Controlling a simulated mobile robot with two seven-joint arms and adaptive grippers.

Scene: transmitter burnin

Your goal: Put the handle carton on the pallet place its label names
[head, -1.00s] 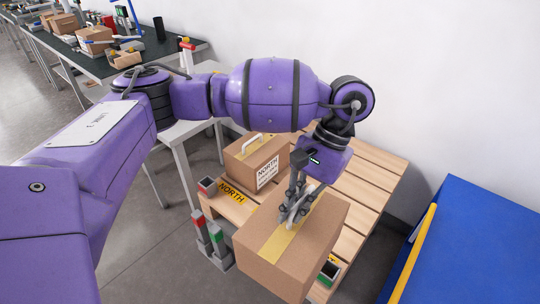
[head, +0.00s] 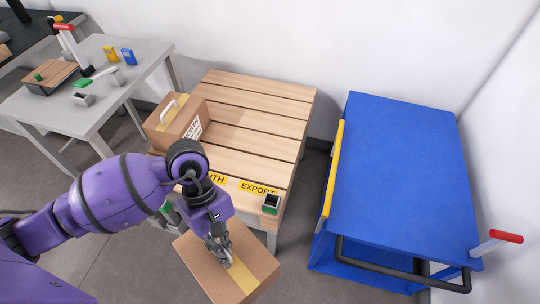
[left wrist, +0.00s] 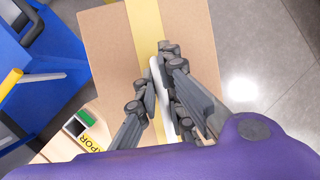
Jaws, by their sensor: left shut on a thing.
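My left gripper (head: 222,254) is shut on the white handle of a brown carton (head: 258,272) with a yellow tape strip. The carton hangs in front of the pallet's near edge, and no label shows on its visible faces. In the left wrist view the fingers (left wrist: 165,92) close around the white handle (left wrist: 160,78) on the carton top (left wrist: 192,40). The slatted wooden pallet (head: 262,93) has a yellow EXPORT strip (head: 257,187) at its near right and a partly hidden strip ending in "TH" (head: 217,179) beside it. My right gripper is out of view.
Another handled carton (head: 172,128) with a white label stands at the pallet's left side. A small green-and-black box (head: 271,203) sits at its near right corner. A blue cart (head: 400,170) stands right; a grey table (head: 95,75) stands left. The pallet's middle and right are bare.

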